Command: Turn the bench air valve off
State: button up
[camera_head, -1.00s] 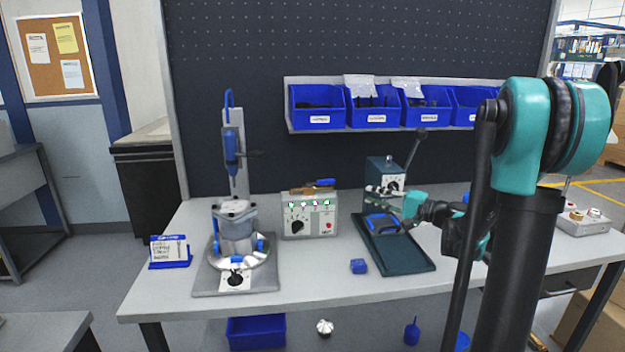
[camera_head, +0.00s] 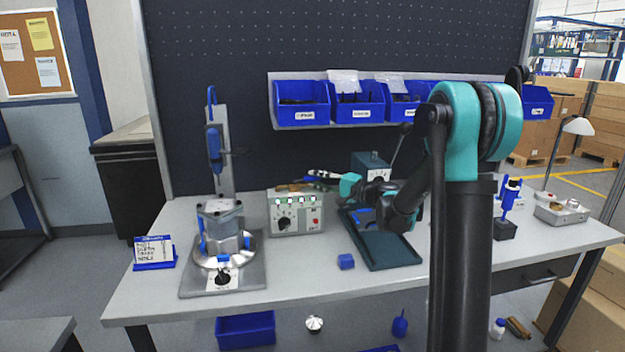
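No part is plainly labelled as the air valve, so I cannot tell which one it is. A grey control box (camera_head: 296,212) with a row of lit indicators and a black knob (camera_head: 285,224) stands mid-bench. A teal box (camera_head: 371,163) with a black-knobbed lever (camera_head: 401,139) stands behind my arm; its front is mostly hidden. My gripper (camera_head: 322,178) is small in view, just above the control box's right end and apart from its knob. Whether its fingers are open or shut is unclear.
A fixture with a round metal housing (camera_head: 222,232) stands at left beside a card holder (camera_head: 154,252). A dark green tray (camera_head: 388,254) and a small blue block (camera_head: 346,261) lie in the middle. Blue bins (camera_head: 302,104) hang behind. The front bench edge is mostly clear.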

jog(key=shift+x, duration=0.95)
grip_shut()
